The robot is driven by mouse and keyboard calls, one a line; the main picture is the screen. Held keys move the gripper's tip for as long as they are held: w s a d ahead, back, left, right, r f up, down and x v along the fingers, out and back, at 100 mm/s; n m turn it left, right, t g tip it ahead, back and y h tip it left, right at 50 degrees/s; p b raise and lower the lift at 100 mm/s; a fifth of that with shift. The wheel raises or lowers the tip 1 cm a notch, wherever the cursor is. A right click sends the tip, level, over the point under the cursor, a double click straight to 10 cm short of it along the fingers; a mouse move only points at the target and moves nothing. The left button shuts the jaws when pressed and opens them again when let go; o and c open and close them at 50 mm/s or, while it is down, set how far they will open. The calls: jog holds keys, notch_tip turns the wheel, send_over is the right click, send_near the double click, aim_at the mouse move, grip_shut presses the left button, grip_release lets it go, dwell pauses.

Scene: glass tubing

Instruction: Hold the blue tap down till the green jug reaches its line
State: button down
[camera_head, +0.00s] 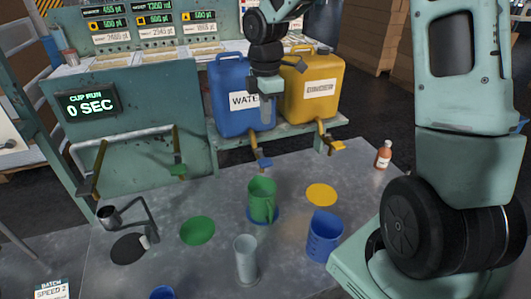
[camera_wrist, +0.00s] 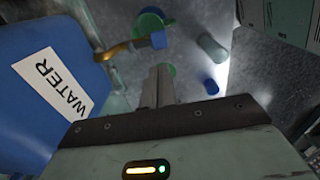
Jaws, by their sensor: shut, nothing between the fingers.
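The green jug (camera_head: 262,198) stands upright on a blue disc (camera_head: 279,214) on the grey table, below the blue tap (camera_head: 262,163). The tap's brass pipe comes from the blue WATER container (camera_head: 227,95). My gripper (camera_head: 267,122) points down in front of that container, above the tap and apart from it. Its fingers are shut and empty; they also show in the wrist view (camera_wrist: 160,75). There the blue tap (camera_wrist: 158,41) lies just beyond the fingertips, with the green jug (camera_wrist: 150,24) partly behind it. The jug's line and its water level cannot be made out.
A yellow container (camera_head: 312,85) with a yellow tap (camera_head: 337,146) stands right of the blue one. A clear glass (camera_head: 245,260) and a blue jug (camera_head: 324,236) stand in front. A green tap (camera_head: 178,170) is at left. The display (camera_head: 88,105) reads 0 SEC.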

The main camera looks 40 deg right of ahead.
aim_at(265, 162)
notch_tip(265, 162, down, 13)
jog(key=p, duration=0.3)
jog(key=shift+f, duration=0.1)
